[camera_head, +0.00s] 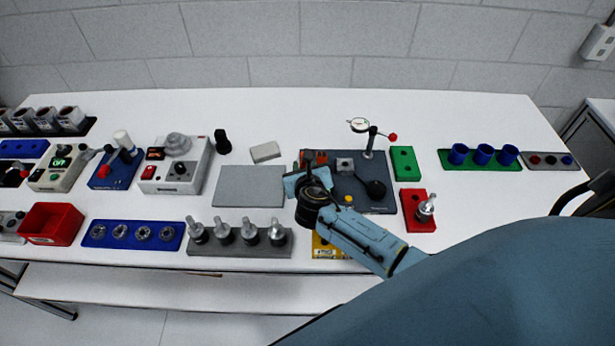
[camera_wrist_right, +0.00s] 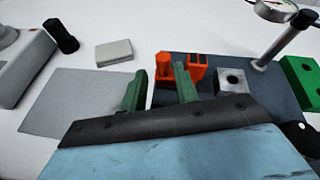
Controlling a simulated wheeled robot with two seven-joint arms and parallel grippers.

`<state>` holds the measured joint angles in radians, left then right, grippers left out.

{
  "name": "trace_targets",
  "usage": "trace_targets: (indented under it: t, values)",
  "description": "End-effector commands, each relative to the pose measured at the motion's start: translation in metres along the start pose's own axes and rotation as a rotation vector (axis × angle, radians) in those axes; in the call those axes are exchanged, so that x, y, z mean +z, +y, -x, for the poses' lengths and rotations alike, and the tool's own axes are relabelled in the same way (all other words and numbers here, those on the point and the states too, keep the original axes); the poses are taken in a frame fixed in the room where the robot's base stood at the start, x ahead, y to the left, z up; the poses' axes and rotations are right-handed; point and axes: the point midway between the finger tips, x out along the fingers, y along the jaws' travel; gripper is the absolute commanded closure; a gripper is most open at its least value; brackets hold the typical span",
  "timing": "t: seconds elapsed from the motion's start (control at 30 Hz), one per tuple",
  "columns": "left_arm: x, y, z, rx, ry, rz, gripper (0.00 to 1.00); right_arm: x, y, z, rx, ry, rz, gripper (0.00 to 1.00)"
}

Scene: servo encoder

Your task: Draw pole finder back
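An orange-red upright part (camera_wrist_right: 163,70), which I take to be the pole finder, stands at the left end of the dark grey fixture plate (camera_wrist_right: 228,90). A second orange part (camera_wrist_right: 197,66) with dark openings is just to its right. In the head view the orange parts (camera_head: 320,157) show small behind my right gripper (camera_head: 301,170). In the right wrist view the right gripper's two green fingers (camera_wrist_right: 160,76) are apart, with the left orange part showing between them. I cannot tell whether they touch it. My left gripper is not in view.
The plate also carries a metal block (camera_head: 345,164), a dial gauge (camera_head: 359,125) on a post and a black knob (camera_head: 375,188). A grey mat (camera_head: 248,187) lies left. Green (camera_head: 404,163) and red (camera_head: 418,212) holders stand close right. Bare white table lies behind.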

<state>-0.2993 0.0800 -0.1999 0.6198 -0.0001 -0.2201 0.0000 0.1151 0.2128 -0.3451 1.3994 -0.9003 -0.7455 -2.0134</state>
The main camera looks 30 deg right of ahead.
Motion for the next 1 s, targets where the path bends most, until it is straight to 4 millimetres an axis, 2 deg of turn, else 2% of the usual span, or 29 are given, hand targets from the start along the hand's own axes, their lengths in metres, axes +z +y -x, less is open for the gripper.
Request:
trace_targets:
  t: [0.03,0.2,0.43,0.63,1.0]
  values:
    - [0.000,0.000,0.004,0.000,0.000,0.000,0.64,0.000,-0.001,0.012,0.001,0.001,0.001,0.70]
    - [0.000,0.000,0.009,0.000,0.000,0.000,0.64,0.000,0.000,0.048,0.002,0.001,-0.001,0.70]
    - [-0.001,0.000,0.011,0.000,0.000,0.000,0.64,-0.001,0.000,0.085,0.003,0.001,0.001,0.70]
    - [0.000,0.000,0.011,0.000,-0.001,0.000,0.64,0.000,0.000,0.097,0.001,0.001,0.000,0.70]
    - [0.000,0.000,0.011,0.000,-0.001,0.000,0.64,0.000,0.000,0.098,0.001,0.000,0.000,0.70]
